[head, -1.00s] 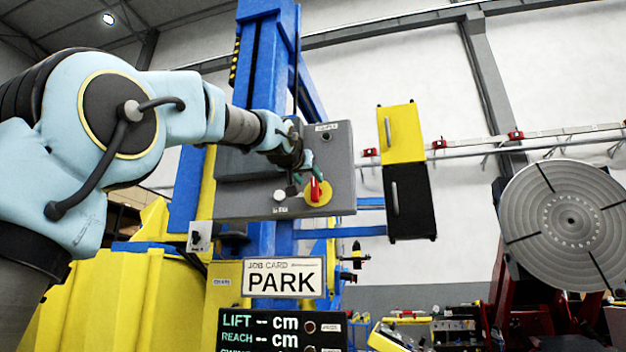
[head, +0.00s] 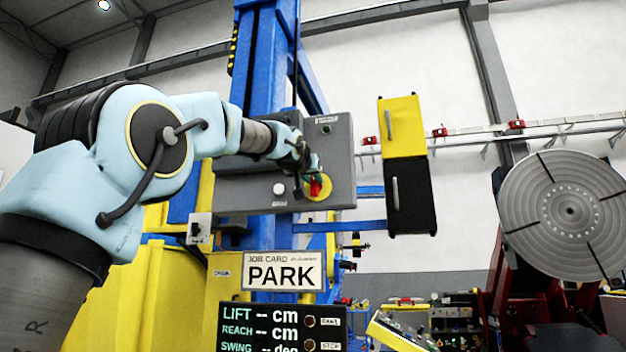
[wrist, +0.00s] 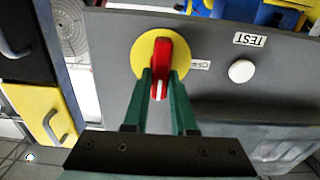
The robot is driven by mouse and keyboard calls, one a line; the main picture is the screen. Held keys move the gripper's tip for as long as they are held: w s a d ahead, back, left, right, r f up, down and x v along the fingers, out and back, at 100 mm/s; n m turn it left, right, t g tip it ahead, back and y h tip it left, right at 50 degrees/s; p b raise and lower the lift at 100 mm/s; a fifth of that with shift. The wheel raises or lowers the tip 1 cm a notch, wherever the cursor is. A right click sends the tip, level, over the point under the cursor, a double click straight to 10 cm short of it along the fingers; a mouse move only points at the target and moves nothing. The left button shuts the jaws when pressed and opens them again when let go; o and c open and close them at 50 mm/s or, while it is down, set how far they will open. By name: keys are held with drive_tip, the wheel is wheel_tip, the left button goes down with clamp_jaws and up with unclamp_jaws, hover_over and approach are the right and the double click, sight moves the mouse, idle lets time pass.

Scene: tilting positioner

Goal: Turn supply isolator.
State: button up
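The supply isolator is a red handle (head: 316,186) on a round yellow plate (head: 325,193), mounted on a grey panel (head: 343,165). In the wrist view the red handle (wrist: 161,60) stands along the picture's vertical on its yellow plate (wrist: 138,54). My gripper (wrist: 161,76) has one green finger on each side of the handle's lower part, with no visible gap at the tips, so it looks shut on it. In the head view my gripper (head: 306,172) is at the handle and partly hides it. An OFF-like label (wrist: 200,65) lies beside the plate.
A white button (wrist: 241,71) with a TEST label (wrist: 250,39) is beside the isolator. A yellow and black box with handles (head: 404,160) hangs right of the panel. A PARK card (head: 283,271) and a display (head: 262,325) are below. A round slotted table (head: 565,212) stands at right.

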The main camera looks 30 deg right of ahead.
clamp_jaws()
drive_tip(key=shift+n, duration=0.4)
drive_tip(key=n, duration=0.1)
drive_tip(key=n+b, duration=0.1)
drive_tip(key=shift+w+a+f+n, duration=0.1)
drive_tip(key=shift+w+n, duration=0.05)
drive_tip(key=shift+n, duration=0.25)
drive_tip(key=n, duration=0.4)
drive_tip(key=shift+w+a+f+n, duration=0.1)
drive_tip(key=shift+a+n, duration=0.05)
drive_tip(key=shift+n, duration=0.15)
drive_tip(key=n, duration=0.9)
drive_tip(key=shift+w+a+f+n, duration=0.15)
drive_tip(key=shift+f+n, duration=0.15)
drive_tip(key=shift+f, duration=0.05)
